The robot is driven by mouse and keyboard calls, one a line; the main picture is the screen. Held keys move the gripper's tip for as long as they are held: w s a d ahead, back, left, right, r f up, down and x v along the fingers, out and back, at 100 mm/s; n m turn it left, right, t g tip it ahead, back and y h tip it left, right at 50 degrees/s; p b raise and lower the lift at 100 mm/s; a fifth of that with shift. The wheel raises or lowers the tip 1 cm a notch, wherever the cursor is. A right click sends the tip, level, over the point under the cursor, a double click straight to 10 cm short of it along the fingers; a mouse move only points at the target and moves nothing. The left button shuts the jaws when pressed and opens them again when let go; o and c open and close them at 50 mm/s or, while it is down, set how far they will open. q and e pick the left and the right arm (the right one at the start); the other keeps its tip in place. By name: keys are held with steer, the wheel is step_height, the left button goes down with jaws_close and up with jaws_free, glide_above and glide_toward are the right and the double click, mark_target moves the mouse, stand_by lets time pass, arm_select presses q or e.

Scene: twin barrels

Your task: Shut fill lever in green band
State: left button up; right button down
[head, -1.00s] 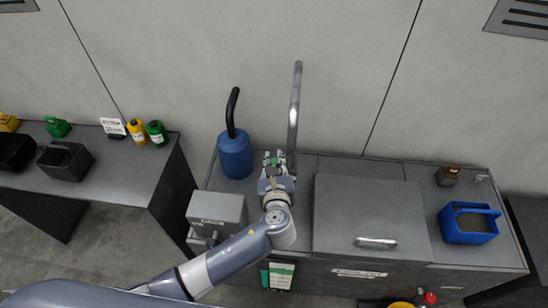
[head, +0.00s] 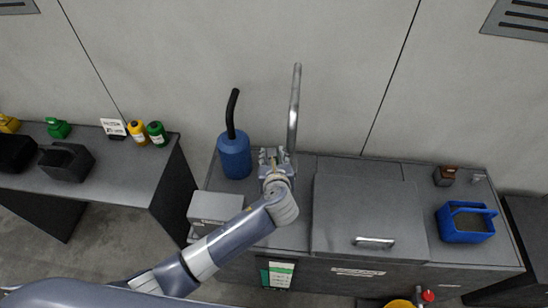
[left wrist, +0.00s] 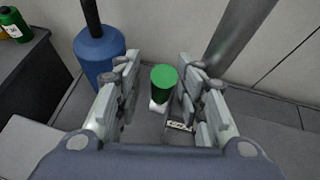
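A green round-topped knob (left wrist: 163,79) with a pale lower part stands upright between the fingers of my left gripper in the left wrist view. It looks like the lever's handle, but its base is partly hidden. My left gripper (head: 274,155) is over the bench, just right of a blue canister. The left wrist view shows the gripper (left wrist: 162,92) open, with a gap on both sides of the knob. A small labelled plate (left wrist: 180,125) lies near its foot. A green-and-white card (head: 280,274) is on the bench front. My right gripper is not in view.
The blue canister (head: 235,155) with a black hose stands close left of my gripper. A metal pipe (head: 294,110) rises close behind. A grey box (head: 214,208) and a large lid with a handle (head: 374,242) flank my arm. A blue caddy (head: 466,223) is further right.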

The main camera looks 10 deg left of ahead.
arm_select(q)
steer(key=shift+d, duration=0.1)
steer(key=v, duration=0.8)
